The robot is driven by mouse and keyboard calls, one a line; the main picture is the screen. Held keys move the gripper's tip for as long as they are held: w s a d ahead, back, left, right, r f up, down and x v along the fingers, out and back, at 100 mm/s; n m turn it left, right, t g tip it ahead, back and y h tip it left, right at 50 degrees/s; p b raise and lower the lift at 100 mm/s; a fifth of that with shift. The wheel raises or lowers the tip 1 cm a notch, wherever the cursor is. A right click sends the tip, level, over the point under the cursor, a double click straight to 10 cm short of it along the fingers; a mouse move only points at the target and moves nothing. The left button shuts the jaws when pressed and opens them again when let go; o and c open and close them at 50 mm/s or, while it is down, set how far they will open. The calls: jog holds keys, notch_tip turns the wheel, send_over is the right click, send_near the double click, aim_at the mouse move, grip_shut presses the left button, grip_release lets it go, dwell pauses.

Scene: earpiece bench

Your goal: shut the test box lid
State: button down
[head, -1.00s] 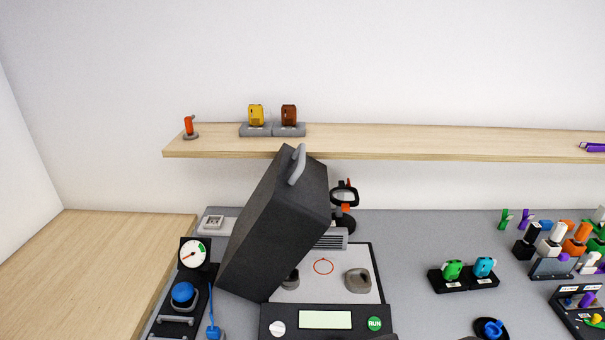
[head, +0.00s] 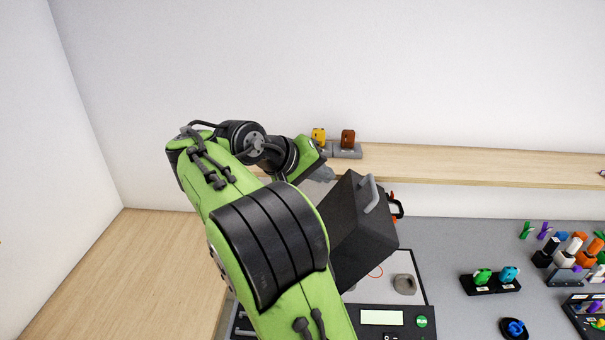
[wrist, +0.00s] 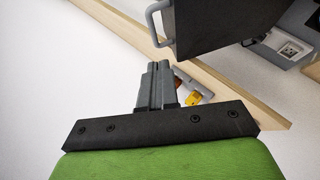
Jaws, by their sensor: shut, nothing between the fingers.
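The test box (head: 362,321) stands on the grey bench with a display and a green RUN button on its front. Its dark grey lid (head: 350,225) is raised and tilted open, with a grey handle (head: 371,194) near its top. My gripper (head: 322,174) is partly hidden by my green arm in the head view, just left of the lid's upper part. In the wrist view my gripper (wrist: 157,68) has its fingers together and empty. The lid (wrist: 215,20) and its handle (wrist: 156,22) are beyond the fingertips there, apart from them.
A wooden shelf (head: 480,164) runs along the wall behind; a yellow earpiece (head: 319,135) and a brown one (head: 348,138) stand on it close to my arm. Green and blue earpieces on a black stand (head: 491,285) are to the right. My arm hides the bench's left part.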

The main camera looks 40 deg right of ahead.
jog(key=b, duration=0.5)
send_over(361, 212)
jog(key=f, duration=0.7)
jog(key=shift+w+d+f, duration=0.2)
jog(key=shift+f, duration=0.2)
jog(key=shift+s+f, duration=0.1)
jog(key=shift+s, duration=0.1)
jog(key=shift+w, duration=0.1)
jog(key=shift+d, duration=0.1)
